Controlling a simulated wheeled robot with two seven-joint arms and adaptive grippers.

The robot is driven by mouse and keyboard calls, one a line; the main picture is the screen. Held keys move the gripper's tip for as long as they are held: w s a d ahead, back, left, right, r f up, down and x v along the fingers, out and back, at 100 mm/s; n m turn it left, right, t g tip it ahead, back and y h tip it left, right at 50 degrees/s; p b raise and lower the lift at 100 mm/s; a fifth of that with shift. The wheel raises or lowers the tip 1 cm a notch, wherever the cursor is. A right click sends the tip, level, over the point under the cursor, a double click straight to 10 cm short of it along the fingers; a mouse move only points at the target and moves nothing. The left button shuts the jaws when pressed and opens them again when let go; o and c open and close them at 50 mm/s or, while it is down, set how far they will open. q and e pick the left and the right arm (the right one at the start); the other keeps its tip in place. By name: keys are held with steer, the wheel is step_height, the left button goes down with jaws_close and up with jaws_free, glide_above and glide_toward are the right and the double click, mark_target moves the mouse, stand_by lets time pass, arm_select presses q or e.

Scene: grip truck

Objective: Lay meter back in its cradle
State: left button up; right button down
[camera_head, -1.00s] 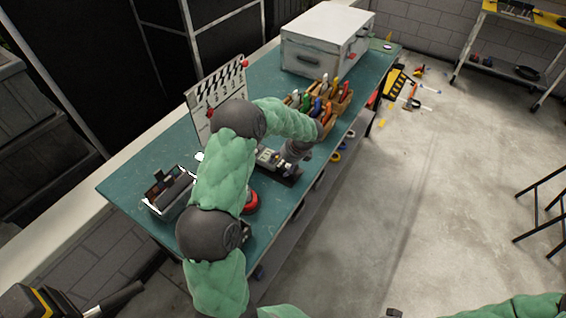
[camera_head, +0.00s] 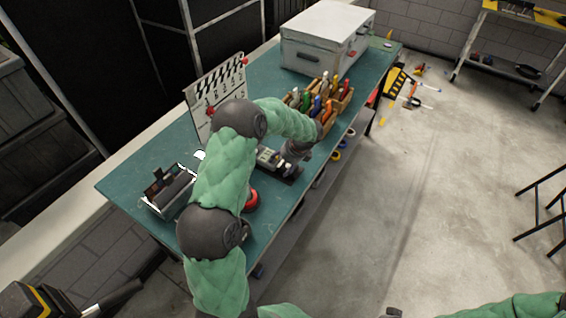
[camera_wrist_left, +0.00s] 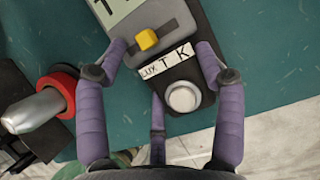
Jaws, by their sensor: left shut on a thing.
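The meter (camera_wrist_left: 145,21) is a grey handheld body with a pale display and a yellow slider, close up in the left wrist view. A darker piece with a white "LUX TK" label and a white dome (camera_wrist_left: 183,97) shows at its near end. I cannot tell whether this dark part is the cradle or belongs to the meter. My left gripper (camera_wrist_left: 162,57) is shut on the meter, a finger at each side. In the head view the meter (camera_head: 268,157) lies low over the bench, partly hidden by my left gripper (camera_head: 289,166).
On the green bench (camera_head: 130,187) are a clapperboard (camera_head: 203,97), a wooden tool holder (camera_head: 343,103), a white case (camera_head: 318,40) and a metal-framed device (camera_head: 168,192). The bench's front edge is close by.

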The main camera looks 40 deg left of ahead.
arm_select(q)
steer(key=shift+f, duration=0.35)
steer(key=o, duration=1.5)
steer(key=shift+o, duration=0.2)
steer(key=v, duration=1.2)
steer(key=shift+f, duration=0.1)
